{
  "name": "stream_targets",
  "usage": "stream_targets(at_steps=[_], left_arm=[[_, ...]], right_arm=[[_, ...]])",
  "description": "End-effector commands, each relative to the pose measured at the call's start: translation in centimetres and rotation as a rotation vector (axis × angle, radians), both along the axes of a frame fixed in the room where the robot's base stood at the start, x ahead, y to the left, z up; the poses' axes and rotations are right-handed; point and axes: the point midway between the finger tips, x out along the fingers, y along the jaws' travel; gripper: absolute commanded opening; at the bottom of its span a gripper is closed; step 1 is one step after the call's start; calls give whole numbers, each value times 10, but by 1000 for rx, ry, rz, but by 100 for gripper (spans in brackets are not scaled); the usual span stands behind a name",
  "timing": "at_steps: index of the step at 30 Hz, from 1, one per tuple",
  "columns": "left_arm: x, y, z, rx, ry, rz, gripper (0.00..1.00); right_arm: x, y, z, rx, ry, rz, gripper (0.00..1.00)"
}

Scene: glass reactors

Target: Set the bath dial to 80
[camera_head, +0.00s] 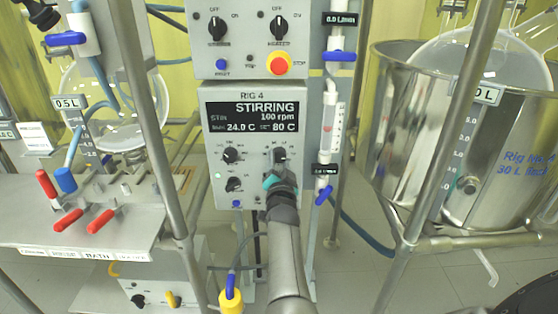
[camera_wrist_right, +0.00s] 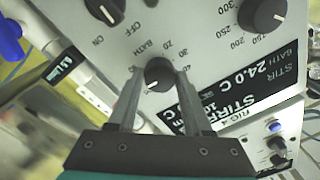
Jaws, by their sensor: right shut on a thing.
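The bath dial (camera_wrist_right: 158,74) is a round black knob with a pale pointer mark, on a light panel beside the printed word BATH and a ring of numbers. My right gripper (camera_wrist_right: 157,92) is shut on it, with one finger on each side. In the head view my right gripper (camera_head: 279,172) reaches from below to the right-hand dials of the RIG 4 control box (camera_head: 210,200) and partly hides them. The box's display (camera_head: 254,116) reads STIRRING, 100 rpm, 24.0 C and 80 C. The dial pointer's exact number is too small to tell. My left gripper is not in view.
Other dials (camera_head: 231,155) sit left of the gripper. A panel with a red stop button (camera_head: 279,64) is above. Metal frame posts (camera_head: 150,110) stand on both sides. A steel bath (camera_head: 405,130) is at right, glassware (camera_head: 130,110) at left.

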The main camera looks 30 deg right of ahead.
Motion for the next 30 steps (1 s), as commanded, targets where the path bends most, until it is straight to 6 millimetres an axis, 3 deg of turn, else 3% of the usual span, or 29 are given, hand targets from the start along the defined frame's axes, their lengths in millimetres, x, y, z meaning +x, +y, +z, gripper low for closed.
stream_targets(at_steps=[16, 17, 24, 30], left_arm=[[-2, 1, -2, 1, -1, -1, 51], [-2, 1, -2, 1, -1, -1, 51], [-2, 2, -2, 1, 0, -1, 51], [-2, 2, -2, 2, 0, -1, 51]], right_arm=[[0, 0, 0, 22, -14, 0, 0], [0, 0, 0, 22, -14, 0, 51], [0, 0, 0, 21, -14, 0, 78], [0, 0, 0, 21, -14, 0, 80]])
